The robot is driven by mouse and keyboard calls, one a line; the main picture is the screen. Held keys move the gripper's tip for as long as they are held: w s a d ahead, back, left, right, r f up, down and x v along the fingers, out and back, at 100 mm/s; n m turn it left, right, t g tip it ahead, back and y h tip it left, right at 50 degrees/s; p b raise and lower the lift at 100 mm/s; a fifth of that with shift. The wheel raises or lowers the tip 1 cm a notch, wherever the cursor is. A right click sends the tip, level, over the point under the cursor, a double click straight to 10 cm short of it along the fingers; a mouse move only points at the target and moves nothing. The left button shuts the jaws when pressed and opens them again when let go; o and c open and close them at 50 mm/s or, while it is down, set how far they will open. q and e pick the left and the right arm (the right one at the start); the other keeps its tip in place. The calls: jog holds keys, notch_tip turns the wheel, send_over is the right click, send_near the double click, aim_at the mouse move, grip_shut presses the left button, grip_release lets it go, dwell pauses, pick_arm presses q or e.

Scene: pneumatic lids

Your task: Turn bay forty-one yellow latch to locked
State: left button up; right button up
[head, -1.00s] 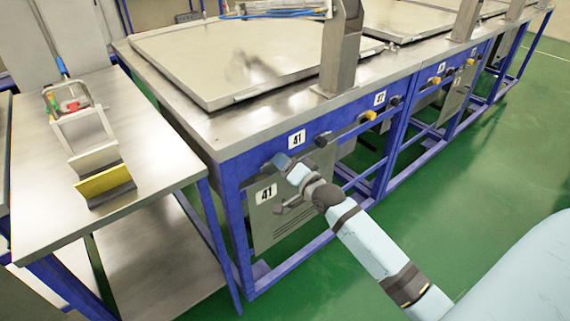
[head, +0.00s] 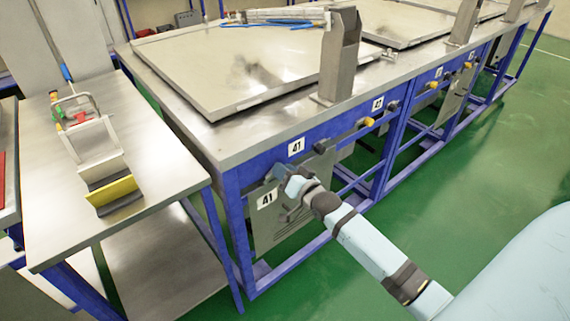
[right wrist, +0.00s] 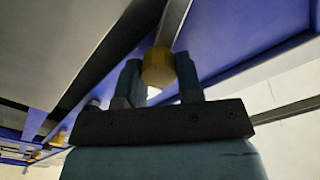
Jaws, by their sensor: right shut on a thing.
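The yellow latch (right wrist: 158,66) shows in the right wrist view as a rounded yellow knob between my two fingers. My right gripper (head: 281,171) is at the blue front rail of bay forty-one, below and left of the upper white 41 label (head: 296,147). In the right wrist view my right gripper (right wrist: 160,80) is shut on the yellow latch, one finger on each side. The gripper hides the latch in the head view. The latch's turn angle cannot be read. My left gripper is not in view.
A dark knob (head: 323,143) sits right of the latch on the same rail. A grey panel (head: 271,220) marked 41 is below. A steel side table (head: 160,160) with a yellow-edged bracket (head: 112,192) stands left. Green floor lies open at right.

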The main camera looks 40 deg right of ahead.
jog(key=n+p, duration=0.2)
jog(key=shift+a+r+n, duration=0.1)
jog(key=shift+r+n, duration=0.1)
jog(key=shift+n, duration=0.2)
jog(key=n+p, duration=0.2)
jog(key=n, duration=0.1)
jog(key=shift+a+n+p, duration=0.1)
jog(key=shift+n+p, duration=0.2)
jog(key=shift+p, duration=0.05)
jog(key=shift+f+n+p, duration=0.1)
jog(key=shift+n+p, duration=0.35)
jog(key=shift+n, duration=0.45)
jog(key=n+p, duration=0.1)
jog(key=n, duration=0.1)
jog(key=shift+a+f+n, duration=0.1)
jog(key=shift+n, duration=1.3)
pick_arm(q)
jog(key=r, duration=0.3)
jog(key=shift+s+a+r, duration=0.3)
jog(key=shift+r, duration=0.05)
pick_arm(e)
jog(key=shift+n, duration=0.3)
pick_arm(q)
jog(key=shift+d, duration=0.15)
